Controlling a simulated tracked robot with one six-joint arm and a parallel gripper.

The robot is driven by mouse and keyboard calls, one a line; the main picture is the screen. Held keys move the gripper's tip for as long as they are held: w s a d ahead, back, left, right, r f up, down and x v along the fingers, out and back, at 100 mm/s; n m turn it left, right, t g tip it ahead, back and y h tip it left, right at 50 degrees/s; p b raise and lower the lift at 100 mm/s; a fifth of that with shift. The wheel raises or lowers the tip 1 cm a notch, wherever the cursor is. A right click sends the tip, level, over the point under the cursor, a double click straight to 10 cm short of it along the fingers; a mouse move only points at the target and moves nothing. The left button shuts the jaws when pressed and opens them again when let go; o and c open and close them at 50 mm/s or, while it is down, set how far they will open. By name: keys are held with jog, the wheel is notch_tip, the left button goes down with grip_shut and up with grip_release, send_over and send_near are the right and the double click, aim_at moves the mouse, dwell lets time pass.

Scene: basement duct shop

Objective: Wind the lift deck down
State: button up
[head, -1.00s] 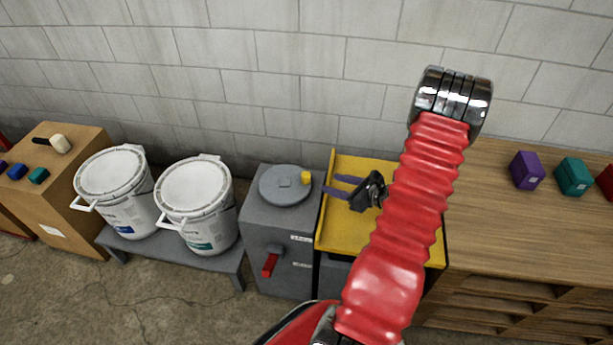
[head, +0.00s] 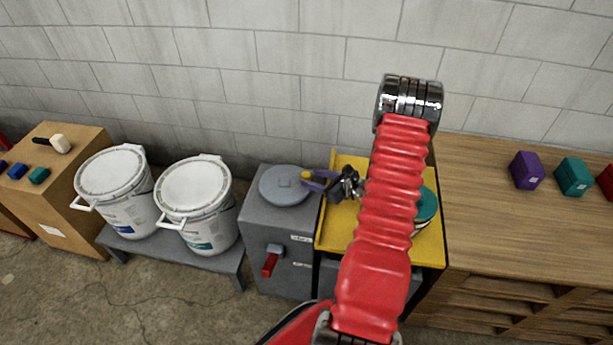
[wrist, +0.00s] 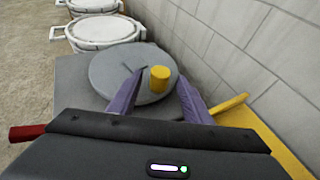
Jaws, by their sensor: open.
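A grey round wheel (head: 284,187) with a yellow knob (head: 307,176) at its right edge lies flat on top of a grey cabinet (head: 280,235). A yellow deck (head: 343,232) stands to the right of the cabinet, partly hidden by my arm. My gripper (head: 313,181) is open, with its purple fingers reaching left to the knob. In the wrist view the wheel (wrist: 110,70) lies ahead and the yellow knob (wrist: 160,79) shows between the two fingertips (wrist: 161,76). I cannot tell whether a finger touches it.
A red lever (head: 270,262) is on the cabinet's front. A teal-topped round thing (head: 427,205) sits on the deck, partly behind my arm. Two white buckets (head: 196,200) stand on a low bench at left. A wooden bench (head: 520,215) with coloured blocks is at right. A block wall stands behind.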

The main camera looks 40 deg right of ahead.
aim_at(306, 176)
jog(key=shift+x, duration=2.3)
jog(key=shift+c, duration=0.6)
grip_shut()
jog(key=shift+d, duration=0.2)
jog(key=shift+a, duration=0.15)
